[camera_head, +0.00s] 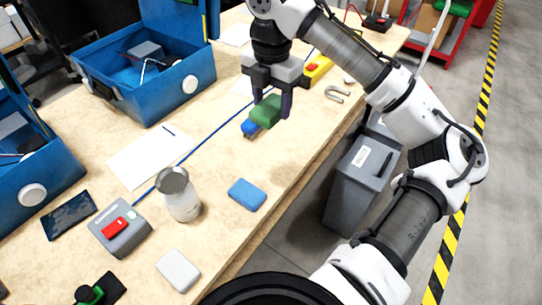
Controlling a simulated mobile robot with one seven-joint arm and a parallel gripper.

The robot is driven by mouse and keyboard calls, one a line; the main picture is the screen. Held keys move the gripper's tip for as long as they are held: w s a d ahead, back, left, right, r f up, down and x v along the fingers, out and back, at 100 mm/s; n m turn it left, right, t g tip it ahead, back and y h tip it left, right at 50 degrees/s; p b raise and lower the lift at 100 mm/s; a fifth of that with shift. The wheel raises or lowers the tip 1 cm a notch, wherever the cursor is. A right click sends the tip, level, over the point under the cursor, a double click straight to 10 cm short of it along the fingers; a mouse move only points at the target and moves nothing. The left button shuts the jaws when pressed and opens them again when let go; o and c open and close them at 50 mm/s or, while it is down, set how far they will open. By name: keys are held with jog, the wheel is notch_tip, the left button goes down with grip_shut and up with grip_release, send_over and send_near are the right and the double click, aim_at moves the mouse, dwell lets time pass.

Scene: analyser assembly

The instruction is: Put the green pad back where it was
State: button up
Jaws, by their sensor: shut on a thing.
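The green pad (266,111) is between the two dark fingers of my gripper (273,106), over the right part of the table. My gripper points down and is shut on the pad. A small blue thing (249,128) shows just beyond the pad's lower left end, partly hidden by it. I cannot tell whether the pad touches that blue thing or the table.
A blue pad (247,195), a white pad (178,270), a jar (180,197) and a grey box with a red part (119,232) stand on the table (290,175). Blue open cases (150,106) stand left. A horseshoe magnet (337,95) lies right. A grey bin (352,190) is beside the table.

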aim_at(272, 171)
notch_tip(272, 171, down, 20)
jog(key=shift+r+p, duration=0.1)
jog(key=shift+p, duration=0.7)
jog(key=shift+f, duration=0.25)
jog(key=o, duration=0.9)
jog(key=shift+o, duration=0.2)
jog(key=shift+r, duration=0.1)
notch_tip(272, 171, up, 12)
jog(key=b, duration=0.1)
jog(key=shift+r+b, duration=0.15)
jog(key=shift+b, duration=0.25)
jog(key=shift+s, duration=0.15)
